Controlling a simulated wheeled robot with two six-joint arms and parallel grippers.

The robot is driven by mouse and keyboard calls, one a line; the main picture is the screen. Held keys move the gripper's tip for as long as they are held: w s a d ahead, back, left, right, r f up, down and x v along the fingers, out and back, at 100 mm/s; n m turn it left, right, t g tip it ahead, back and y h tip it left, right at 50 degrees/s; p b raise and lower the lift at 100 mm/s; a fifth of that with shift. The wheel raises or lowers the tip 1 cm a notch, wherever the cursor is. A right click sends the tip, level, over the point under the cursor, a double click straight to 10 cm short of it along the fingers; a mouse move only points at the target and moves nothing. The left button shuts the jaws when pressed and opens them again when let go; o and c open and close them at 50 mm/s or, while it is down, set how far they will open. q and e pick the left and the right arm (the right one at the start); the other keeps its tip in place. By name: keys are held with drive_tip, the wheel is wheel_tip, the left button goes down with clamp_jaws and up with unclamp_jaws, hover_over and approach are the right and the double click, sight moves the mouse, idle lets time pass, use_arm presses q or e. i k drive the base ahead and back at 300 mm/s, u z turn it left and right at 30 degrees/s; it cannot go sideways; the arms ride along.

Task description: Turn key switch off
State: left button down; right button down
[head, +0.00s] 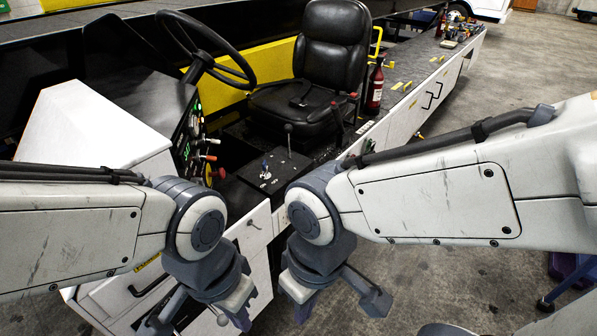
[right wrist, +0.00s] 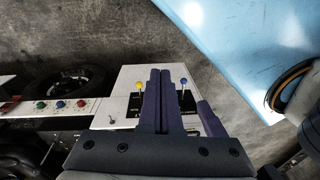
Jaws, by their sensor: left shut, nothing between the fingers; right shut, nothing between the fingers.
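The belt loader's black control box (head: 268,176) stands beside the driver's seat, with small levers and switches on top. A small metal part (head: 252,224), possibly the key switch, sits on the white panel below it. The right wrist view shows a similar small part (right wrist: 112,119) on a white panel near a yellow knob (right wrist: 138,86) and a blue knob (right wrist: 183,81). I cannot tell for sure which part is the key, or its position. My left gripper (head: 243,316) and right gripper (head: 304,306) are shut, empty and low in front of the loader. The right fingers (right wrist: 160,100) are pressed together.
A steering wheel (head: 207,50) and black seat (head: 320,65) stand behind the box. A dashboard with colored levers (head: 200,150) is at left. A red bottle (head: 375,85) stands right of the seat.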

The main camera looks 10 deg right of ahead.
sight(264, 175)
drive_tip(key=z, duration=0.75)
drive_tip(key=k, duration=1.05)
drive_tip(key=z, duration=0.7)
drive_tip(key=i, duration=1.3)
drive_tip(key=u, duration=1.6)
drive_tip(key=i, duration=0.8)
drive_tip(key=u, duration=1)
